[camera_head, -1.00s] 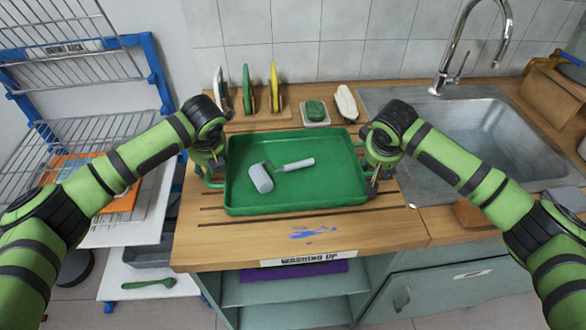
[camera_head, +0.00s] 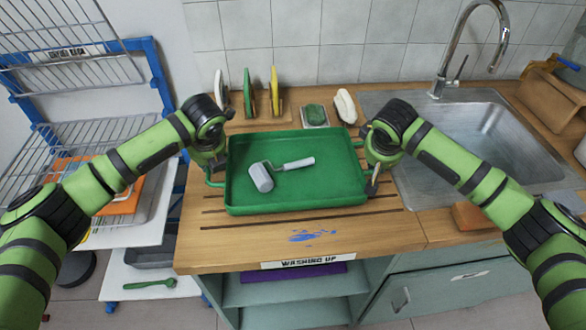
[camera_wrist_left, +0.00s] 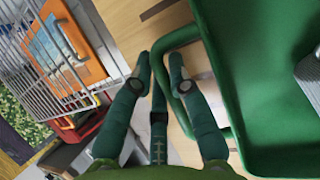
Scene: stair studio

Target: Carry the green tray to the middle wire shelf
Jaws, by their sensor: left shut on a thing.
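The green tray (camera_head: 330,187) is level over the front of the wooden counter, with a grey-white roller (camera_head: 262,176) in it. My left gripper (camera_head: 214,172) is at the tray's left handle. In the left wrist view its fingers (camera_wrist_left: 158,62) are shut around the green handle (camera_wrist_left: 182,38). My right gripper (camera_head: 371,178) is at the tray's right side; its fingers are too small and covered to tell if they are shut. The wire shelves (camera_head: 90,130) stand at the left on a blue frame. The middle shelf is partly hidden by my left arm.
An orange board (camera_head: 122,203) lies on a lower level of the rack. A plate rack (camera_head: 262,112), a green sponge (camera_head: 315,114) and a white item (camera_head: 345,106) stand behind the tray. The sink (camera_head: 480,150) and tap (camera_head: 440,80) are at the right.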

